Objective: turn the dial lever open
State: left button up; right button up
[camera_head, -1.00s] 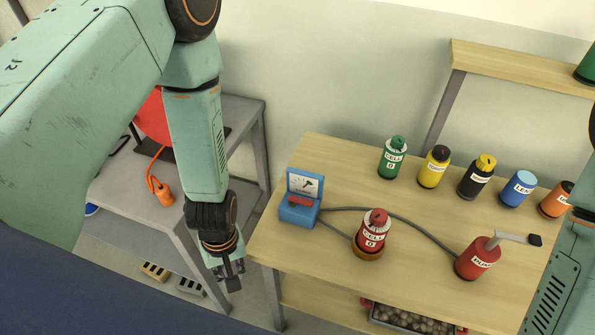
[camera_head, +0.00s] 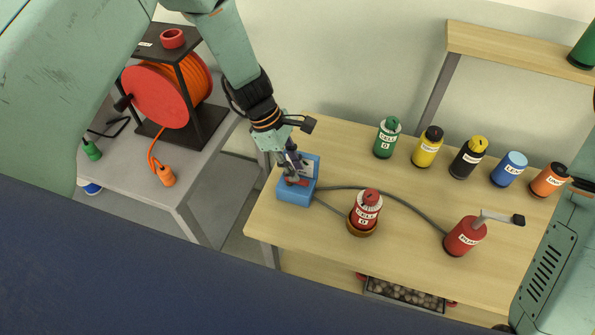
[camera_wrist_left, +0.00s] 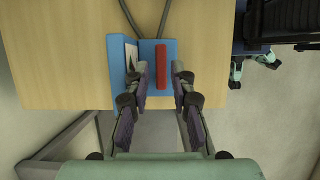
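The dial is a small blue box (camera_head: 296,192) with an upright white gauge face. It stands at the left end of the wooden table. Its red lever (camera_wrist_left: 161,82) shows as an upright bar in the left wrist view; in the head view it is partly hidden by my fingers. My left gripper (camera_head: 293,172) is over the box in the head view. In the left wrist view its fingers (camera_wrist_left: 165,81) are apart, one on each side of the lever, with visible gaps. My right gripper cannot be made out; only part of that arm shows at the right edge.
A red cell (camera_head: 367,212) in a round holder and a red pump (camera_head: 464,236) with a crank stand on the wooden table (camera_head: 300,243), joined by grey cables to the dial. Several bottles line the back. A grey bench with an orange cable reel (camera_head: 165,95) stands left.

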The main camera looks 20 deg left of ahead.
pick_arm(q)
jog(key=shift+x, duration=1.3)
jog(key=shift+s, duration=0.1)
jog(key=shift+c, duration=0.3)
grip_shut()
